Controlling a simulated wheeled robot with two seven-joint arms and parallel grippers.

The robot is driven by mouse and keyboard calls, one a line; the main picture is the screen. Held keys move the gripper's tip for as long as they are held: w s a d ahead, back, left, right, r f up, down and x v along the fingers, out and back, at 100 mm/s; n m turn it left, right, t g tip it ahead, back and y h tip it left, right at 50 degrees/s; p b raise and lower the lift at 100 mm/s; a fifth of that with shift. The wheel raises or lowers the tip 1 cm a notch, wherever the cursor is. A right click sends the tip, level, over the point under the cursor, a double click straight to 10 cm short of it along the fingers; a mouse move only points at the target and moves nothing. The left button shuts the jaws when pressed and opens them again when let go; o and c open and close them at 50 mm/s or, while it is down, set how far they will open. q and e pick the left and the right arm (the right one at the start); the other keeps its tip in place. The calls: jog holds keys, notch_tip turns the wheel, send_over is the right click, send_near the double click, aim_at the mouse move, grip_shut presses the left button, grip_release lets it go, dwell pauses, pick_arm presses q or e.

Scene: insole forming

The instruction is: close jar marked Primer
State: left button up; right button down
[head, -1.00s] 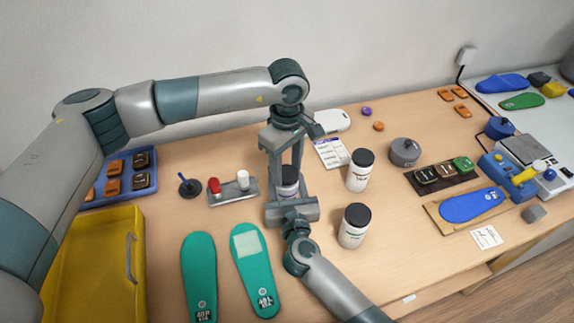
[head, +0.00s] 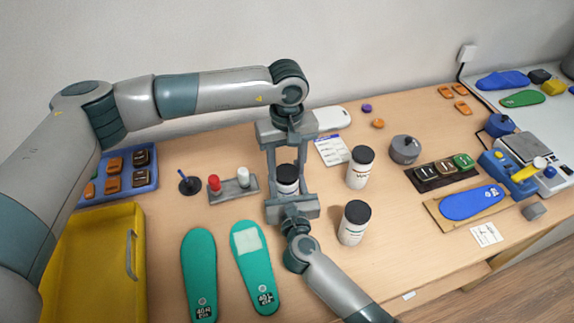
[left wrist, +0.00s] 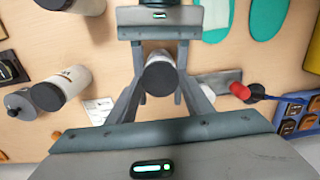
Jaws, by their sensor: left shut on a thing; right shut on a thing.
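A white jar (head: 288,188) with a dark lid (head: 287,173) stands between my two grippers on the table. My left gripper (head: 286,171) reaches down from above and is shut on the lid. My right gripper (head: 290,192) comes in from the front and is shut on the jar body. In the left wrist view the dark lid (left wrist: 160,79) faces the camera, with finger bars on both sides. The held jar's label is hidden, so its marking cannot be read. The lid sits on top of the jar; how tightly it is screwed I cannot tell.
Two other dark-lidded white jars (head: 360,168) (head: 354,223) stand close on the right. A rack with red and white pieces (head: 233,190) is close on the left. Teal insoles (head: 254,268) lie in front; a yellow bin (head: 92,270) stands at the left.

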pick_arm(q)
jog(key=m, duration=0.4)
jog(key=shift+m, duration=0.4)
jog(key=m, duration=0.8)
jog(key=shift+m, duration=0.4)
jog(key=m, duration=0.3)
jog(key=shift+w, duration=0.1)
jog(key=o, duration=1)
jog(key=shift+a, duration=0.1)
jog(key=shift+r, duration=0.1)
